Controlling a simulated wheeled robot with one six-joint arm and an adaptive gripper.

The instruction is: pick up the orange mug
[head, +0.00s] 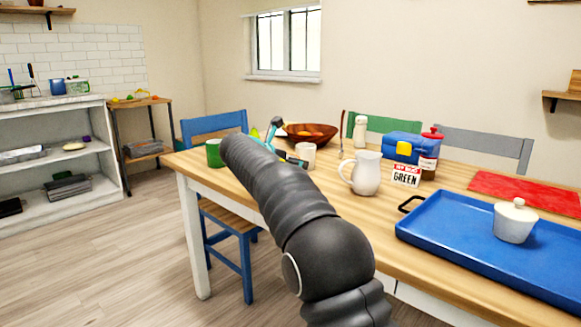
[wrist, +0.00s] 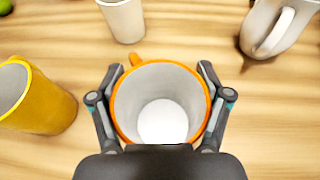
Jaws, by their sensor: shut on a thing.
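The orange mug (wrist: 160,82) stands upright in the middle of the wrist view, with a pale inside and its handle at the upper left. My gripper (wrist: 161,70) has one finger on each side of it and is shut on its body. I cannot tell whether its base touches the table. In the head view, parts of my gripper (head: 282,145) show behind my dark arm, which hides the orange mug.
A yellow mug (wrist: 40,105) is close at left, a white cup (wrist: 123,18) ahead, and a white pitcher (wrist: 272,28) at upper right. The wooden table (head: 395,212) also holds a green mug (head: 213,153), a bowl (head: 309,135) and a blue tray (head: 450,235).

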